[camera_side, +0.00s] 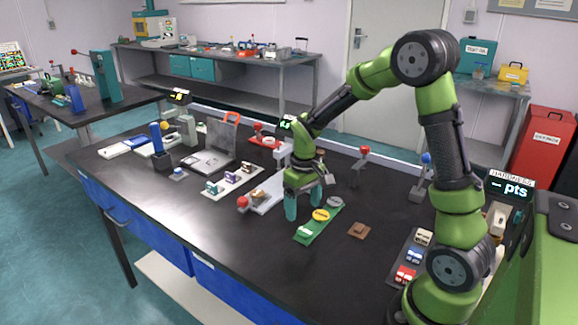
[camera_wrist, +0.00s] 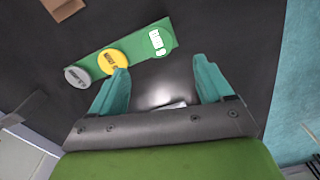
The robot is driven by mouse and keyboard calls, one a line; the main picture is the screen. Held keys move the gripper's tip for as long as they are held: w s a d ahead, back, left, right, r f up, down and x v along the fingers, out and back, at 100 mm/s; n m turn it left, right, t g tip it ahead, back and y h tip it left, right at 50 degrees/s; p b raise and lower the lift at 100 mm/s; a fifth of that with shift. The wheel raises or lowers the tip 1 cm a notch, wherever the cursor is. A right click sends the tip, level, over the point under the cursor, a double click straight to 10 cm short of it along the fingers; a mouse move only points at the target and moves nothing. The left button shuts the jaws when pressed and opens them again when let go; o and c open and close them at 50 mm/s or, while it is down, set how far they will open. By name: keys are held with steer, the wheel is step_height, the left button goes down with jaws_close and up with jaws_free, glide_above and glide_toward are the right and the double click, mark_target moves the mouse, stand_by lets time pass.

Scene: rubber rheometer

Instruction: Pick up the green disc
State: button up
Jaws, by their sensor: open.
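A green strip (camera_side: 316,226) lies on the black bench, and it also shows in the wrist view (camera_wrist: 137,43). The green disc (camera_wrist: 157,42) is at the strip's right end there, with a white label; its edge is hard to tell from the strip. In the side view the green disc (camera_side: 304,231) is at the near end. A yellow disc (camera_wrist: 111,61) is in the middle and a grey disc (camera_wrist: 77,76) at the other end. My gripper (camera_side: 304,200) is open and empty, with teal fingers, above the bench beside the strip; it also shows in the wrist view (camera_wrist: 161,88).
A brown square piece (camera_side: 359,230) lies right of the strip. A white fixture with a red-knobbed lever (camera_side: 243,202) stands left of my gripper. Another red-knobbed lever (camera_side: 364,152) stands behind. The bench front left of the strip is clear.

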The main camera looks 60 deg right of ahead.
mark_target(305, 230)
steer(key=shift+s+f, duration=0.25)
steer(key=shift+f, duration=1.3)
steer(key=shift+s+f, duration=0.2)
steer(key=shift+f, duration=1.3)
steer(key=shift+f, duration=0.25)
steer(key=c, duration=1.1)
